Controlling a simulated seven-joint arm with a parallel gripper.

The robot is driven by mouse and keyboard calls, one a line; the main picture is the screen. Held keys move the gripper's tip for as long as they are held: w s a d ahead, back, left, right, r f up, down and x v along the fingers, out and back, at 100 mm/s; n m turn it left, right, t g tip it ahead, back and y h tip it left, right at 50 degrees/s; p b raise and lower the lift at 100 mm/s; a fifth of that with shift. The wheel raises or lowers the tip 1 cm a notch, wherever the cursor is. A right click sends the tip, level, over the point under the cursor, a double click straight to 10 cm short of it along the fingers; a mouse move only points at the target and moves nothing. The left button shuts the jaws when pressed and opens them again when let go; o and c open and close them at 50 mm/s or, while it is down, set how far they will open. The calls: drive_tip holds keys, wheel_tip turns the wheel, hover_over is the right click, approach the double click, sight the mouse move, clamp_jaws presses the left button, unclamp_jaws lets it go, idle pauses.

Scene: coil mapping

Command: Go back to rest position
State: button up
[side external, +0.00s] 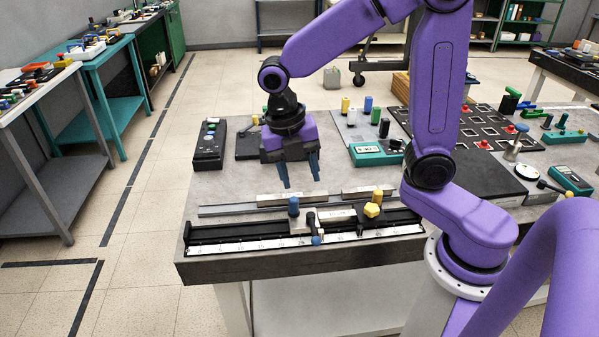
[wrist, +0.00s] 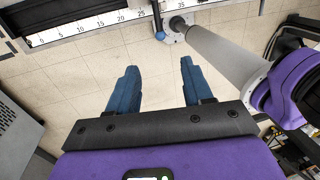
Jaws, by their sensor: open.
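My gripper (side external: 299,172) hangs above the table in the side view, behind the ruled rail, with its blue fingers pointing down. The fingers are apart with nothing between them. In the wrist view my gripper (wrist: 158,82) also shows parted, empty fingers, with floor beyond them. The black rail with a white scale (side external: 300,243) lies along the table's front edge. A slider with a blue knob (side external: 293,206) and a block with a yellow knob (side external: 372,209) sit on the rail. The scale (wrist: 95,27) and a blue ball-ended lever (wrist: 160,35) show at the top of the wrist view.
The grey table (side external: 225,187) holds a black meter (side external: 210,142) at the left, a teal meter (side external: 375,153) and several coloured cylinders behind my gripper. A grey bar (side external: 285,202) lies behind the rail. Side benches (side external: 60,130) stand at the far left, across open floor.

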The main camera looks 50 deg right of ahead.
drive_tip(key=s+d+m+t+y, duration=0.1)
drive_tip(key=s+d+m+y, duration=0.1)
drive_tip(key=s+m, duration=1.2)
drive_tip(key=s, duration=0.3)
drive_tip(key=shift+d+m+t, duration=0.3)
drive_tip(key=shift+d+t, duration=0.1)
